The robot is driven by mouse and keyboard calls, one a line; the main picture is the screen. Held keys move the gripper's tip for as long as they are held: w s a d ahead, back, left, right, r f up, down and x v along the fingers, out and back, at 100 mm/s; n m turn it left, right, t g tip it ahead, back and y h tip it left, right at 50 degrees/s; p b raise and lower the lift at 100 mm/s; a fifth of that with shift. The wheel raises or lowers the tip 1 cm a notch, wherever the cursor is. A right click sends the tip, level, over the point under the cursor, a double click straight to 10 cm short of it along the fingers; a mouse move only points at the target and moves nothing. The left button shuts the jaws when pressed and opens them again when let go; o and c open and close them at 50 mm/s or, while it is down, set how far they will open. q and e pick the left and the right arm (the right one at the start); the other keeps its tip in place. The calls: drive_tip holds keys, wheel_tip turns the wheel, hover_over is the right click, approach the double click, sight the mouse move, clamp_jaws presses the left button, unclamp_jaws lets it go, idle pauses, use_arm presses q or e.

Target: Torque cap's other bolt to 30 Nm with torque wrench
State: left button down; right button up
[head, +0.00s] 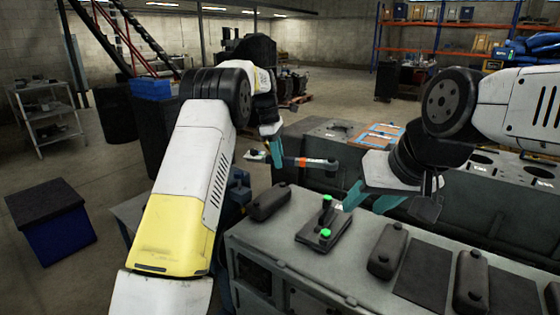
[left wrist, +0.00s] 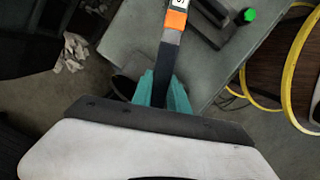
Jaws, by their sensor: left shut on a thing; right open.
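The torque wrench (head: 318,163), dark with an orange band, is held roughly level above the near bench's left end. My left gripper (head: 276,155) is shut on it; the left wrist view shows the teal fingers (left wrist: 163,92) around its dark shaft, with the orange band (left wrist: 176,20) beyond. The wrench's far end is out of that view. The cap (head: 318,230) is a dark piece on the bench top with two green-headed bolts (head: 326,202) (head: 325,233). One green bolt head (left wrist: 248,16) shows in the left wrist view. My right gripper (head: 372,196) is open and empty, right of the cap.
Several dark blocks (head: 269,202) (head: 387,251) and flat dark pads (head: 424,270) lie on the grey bench top (head: 290,245). A grey unit (head: 315,135) stands behind. A blue bin with a dark lid (head: 46,208) stands on the floor at left.

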use_arm(q)
drive_tip(key=s, duration=0.7)
drive_tip(key=shift+d, duration=0.15)
drive_tip(key=shift+s, duration=0.1)
